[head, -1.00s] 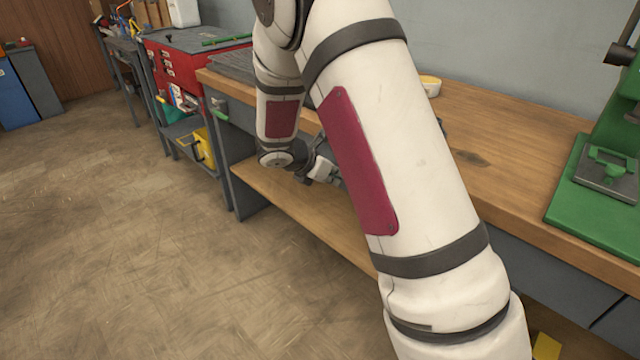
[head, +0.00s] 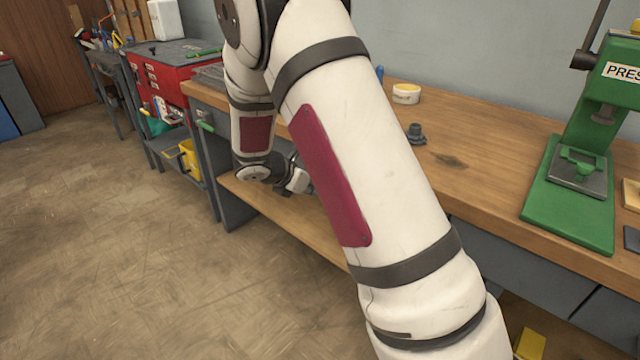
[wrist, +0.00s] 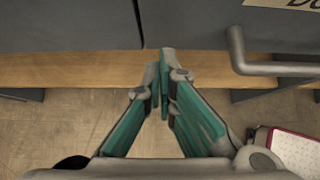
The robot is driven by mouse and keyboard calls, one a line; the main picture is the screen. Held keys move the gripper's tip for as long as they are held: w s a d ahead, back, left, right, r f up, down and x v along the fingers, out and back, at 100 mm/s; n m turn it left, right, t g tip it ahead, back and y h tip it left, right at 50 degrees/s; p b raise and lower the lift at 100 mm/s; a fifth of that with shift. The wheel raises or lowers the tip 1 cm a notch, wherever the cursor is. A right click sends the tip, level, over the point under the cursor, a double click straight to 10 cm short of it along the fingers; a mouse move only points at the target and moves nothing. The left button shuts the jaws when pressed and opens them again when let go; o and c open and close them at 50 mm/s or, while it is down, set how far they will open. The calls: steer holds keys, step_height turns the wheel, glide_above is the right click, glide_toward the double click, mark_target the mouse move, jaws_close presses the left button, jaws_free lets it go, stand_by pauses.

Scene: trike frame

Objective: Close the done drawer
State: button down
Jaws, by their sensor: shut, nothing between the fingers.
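The done drawer (wrist: 200,22) shows in the wrist view as a grey front at the top right, with a cut-off paper label (wrist: 290,3) starting "Do". Its grey bar handle (wrist: 240,52) is to the right of my fingers. My gripper (wrist: 160,75) has teal fingers with their tips together and nothing between them. The tips are at the lower left of the drawer front, near the seam with the neighbouring front; I cannot tell whether they touch it. In the head view my arm hides the done drawer, and how far it stands out cannot be told.
The wooden workbench (head: 480,185) carries a green press (head: 570,190), a round tub (head: 406,93) and a small dark part (head: 416,134). A wooden lower shelf (head: 290,215) runs under it. A red tool cabinet (head: 170,75) stands at the left. The floor (head: 120,260) in front is clear.

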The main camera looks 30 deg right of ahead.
steer(key=p+v, duration=0.2)
steer(key=v, duration=0.8)
steer(key=shift+a, duration=0.35)
steer(key=s+d+r+m+g+y, duration=0.1)
steer(key=s+r+m, duration=0.5)
steer(key=s, duration=0.3)
steer(key=s+d+r+m+g+y, duration=0.1)
steer(key=s+r+m+y, duration=0.1)
steer(key=s+r+m, duration=0.45)
steer(key=s+a+r+m+y, duration=0.1)
steer(key=s+a+m+y, duration=0.3)
steer(key=s, duration=0.8)
steer(key=s+a+m+y, duration=0.2)
steer(key=s+a+m, duration=0.35)
steer(key=s, duration=0.65)
step_height(320, 180, up, 19)
steer(key=t+p, duration=0.3)
steer(key=p, duration=1.4)
steer(key=shift+d, duration=0.25)
